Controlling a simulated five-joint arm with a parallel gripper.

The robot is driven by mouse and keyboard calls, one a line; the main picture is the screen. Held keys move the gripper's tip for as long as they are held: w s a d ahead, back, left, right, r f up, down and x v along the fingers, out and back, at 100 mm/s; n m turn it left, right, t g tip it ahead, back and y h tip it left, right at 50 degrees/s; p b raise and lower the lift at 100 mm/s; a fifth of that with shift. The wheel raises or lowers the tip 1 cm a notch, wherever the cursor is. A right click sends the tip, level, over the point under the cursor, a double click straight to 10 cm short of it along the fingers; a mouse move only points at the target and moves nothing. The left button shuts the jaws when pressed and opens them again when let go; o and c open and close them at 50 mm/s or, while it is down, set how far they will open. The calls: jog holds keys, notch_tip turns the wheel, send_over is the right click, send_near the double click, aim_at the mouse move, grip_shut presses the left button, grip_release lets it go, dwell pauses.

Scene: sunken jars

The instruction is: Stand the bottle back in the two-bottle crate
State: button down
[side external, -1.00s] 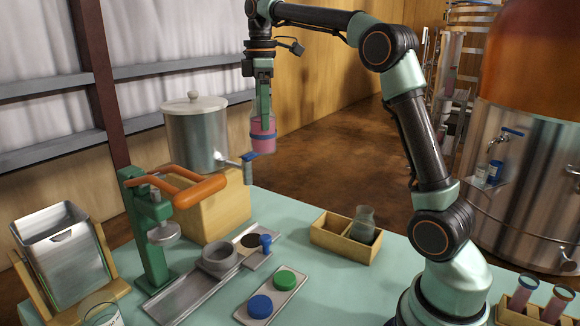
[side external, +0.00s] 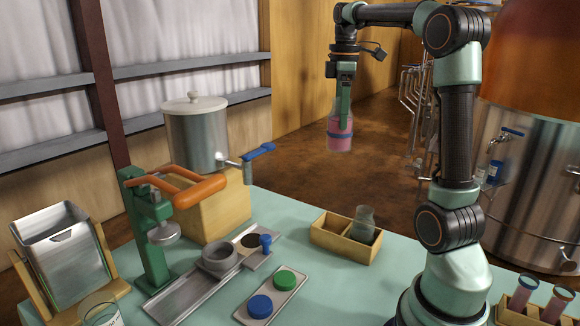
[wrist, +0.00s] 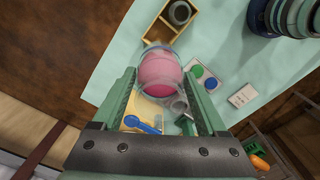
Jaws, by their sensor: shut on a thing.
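A clear bottle of pink liquid (side external: 340,142) hangs upright in my gripper (side external: 339,132), high above the table. My gripper is shut on it, with a finger on each side in the wrist view (wrist: 160,92), where the bottle (wrist: 158,70) appears from above. The two-bottle crate (side external: 330,238) is a light wooden box on the table, below the held bottle in the picture. Its right compartment holds an empty-looking greenish glass bottle (side external: 363,222). Its left compartment looks empty. The crate also shows at the top of the wrist view (wrist: 152,36).
A green press with an orange handle (side external: 198,190) and a metal dispenser (side external: 196,135) on a wooden block stand left. A tray with green and blue caps (side external: 270,305) lies in front of the crate. A rack of pink tubes (side external: 535,305) is at front right.

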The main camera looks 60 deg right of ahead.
aim_at(338, 147)
notch_tip(338, 147, down, 26)
jog(key=shift+r, duration=0.15)
dwell(1.3)
jog(key=shift+f, duration=0.45)
dwell(0.6)
grip_release()
notch_tip(338, 147, up, 18)
dwell(1.0)
jog(key=shift+a, duration=0.1)
jog(key=s+a+m+t, duration=0.2)
jog(key=a+m+t, duration=0.3)
jog(key=a, duration=1.9)
jog(key=shift+s+a+m+t, duration=0.2)
jog(key=shift+s+m+t, duration=0.1)
jog(key=shift+m, duration=0.5)
